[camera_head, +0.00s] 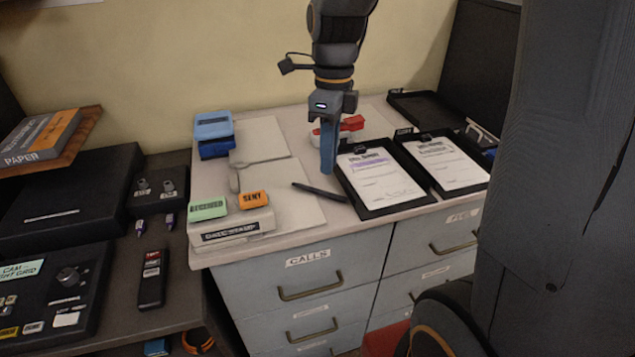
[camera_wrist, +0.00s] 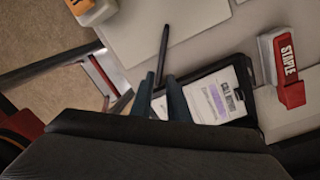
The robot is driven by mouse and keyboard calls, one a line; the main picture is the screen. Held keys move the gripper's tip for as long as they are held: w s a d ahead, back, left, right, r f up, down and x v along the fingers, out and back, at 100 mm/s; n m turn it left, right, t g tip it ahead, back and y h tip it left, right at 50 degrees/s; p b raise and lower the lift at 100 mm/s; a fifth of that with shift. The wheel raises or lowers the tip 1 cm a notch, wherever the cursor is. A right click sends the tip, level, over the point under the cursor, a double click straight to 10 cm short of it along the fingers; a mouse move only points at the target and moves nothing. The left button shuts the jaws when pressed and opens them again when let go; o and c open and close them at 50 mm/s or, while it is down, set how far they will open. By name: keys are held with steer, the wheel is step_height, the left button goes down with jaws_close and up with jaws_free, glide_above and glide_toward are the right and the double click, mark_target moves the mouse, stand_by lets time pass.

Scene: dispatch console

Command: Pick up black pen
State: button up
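The black pen (camera_head: 319,192) lies slantwise on the light desktop, between the pale sheets and the left clipboard. In the wrist view the pen (camera_wrist: 163,52) runs up from between my fingertips, and its near end reaches the gap there. My gripper (camera_head: 327,170) points down with blue fingers, just above and behind the pen in the head view. In the wrist view my gripper (camera_wrist: 160,90) has its two fingers apart, with nothing held between them. The exact height of the fingertips over the desk is hard to tell.
A clipboard (camera_head: 347,190) with a form lies close right of the pen; a second clipboard (camera_head: 481,182) lies beyond it. A red stapler (camera_wrist: 291,92) stands behind my gripper. Orange and green stamps (camera_head: 253,200) sit front left. Pale sheets (camera_head: 295,205) lie left of the pen.

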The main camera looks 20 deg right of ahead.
mark_target(326, 192)
steer(key=shift+s+a+f+p, duration=0.15)
steer(key=shift+f+p, duration=0.2)
steer(key=shift+f, duration=1.55)
steer(key=shift+a+f+p, duration=0.1)
steer(key=shift+f+p, duration=0.25)
steer(key=shift+f, duration=1.5)
jaws_close()
